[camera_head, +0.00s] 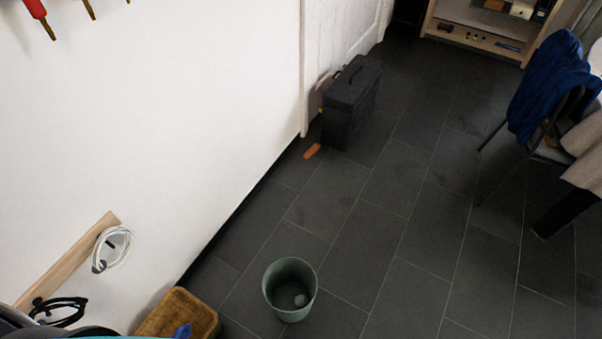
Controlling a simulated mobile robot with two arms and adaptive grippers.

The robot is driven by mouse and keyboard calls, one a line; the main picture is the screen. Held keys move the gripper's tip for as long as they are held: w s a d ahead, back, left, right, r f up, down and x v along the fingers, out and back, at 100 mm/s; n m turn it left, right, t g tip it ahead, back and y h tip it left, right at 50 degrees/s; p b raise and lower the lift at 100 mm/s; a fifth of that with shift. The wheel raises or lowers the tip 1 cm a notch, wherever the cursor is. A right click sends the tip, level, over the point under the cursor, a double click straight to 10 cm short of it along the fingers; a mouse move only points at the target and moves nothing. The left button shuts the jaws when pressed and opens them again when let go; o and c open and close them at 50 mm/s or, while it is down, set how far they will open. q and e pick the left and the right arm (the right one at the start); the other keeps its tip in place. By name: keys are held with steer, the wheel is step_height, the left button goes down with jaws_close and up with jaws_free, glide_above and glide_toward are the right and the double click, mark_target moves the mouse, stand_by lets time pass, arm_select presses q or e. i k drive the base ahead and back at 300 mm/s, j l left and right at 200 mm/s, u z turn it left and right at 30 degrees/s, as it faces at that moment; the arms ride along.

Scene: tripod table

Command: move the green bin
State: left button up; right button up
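The green bin (273,301) stands upright on the dark tiled floor near the bottom middle of the head view. Neither of my grippers shows in this view.
A wicker basket (165,318) with something blue in it stands left of the bin by the white wall. A black case (351,100) and an orange wedge (312,151) sit by the door. A chair with a blue garment (548,85) is at right. The middle floor is clear.

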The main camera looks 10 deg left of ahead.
mark_target(287, 277)
steer(key=k+l, duration=0.15)
steer(key=k, duration=0.25)
steer(key=k+l, duration=0.15)
steer(key=k, duration=0.3)
steer(key=k+l, duration=0.15)
steer(key=k, duration=0.25)
steer(key=k+l, duration=0.15)
steer(key=k, duration=0.3)
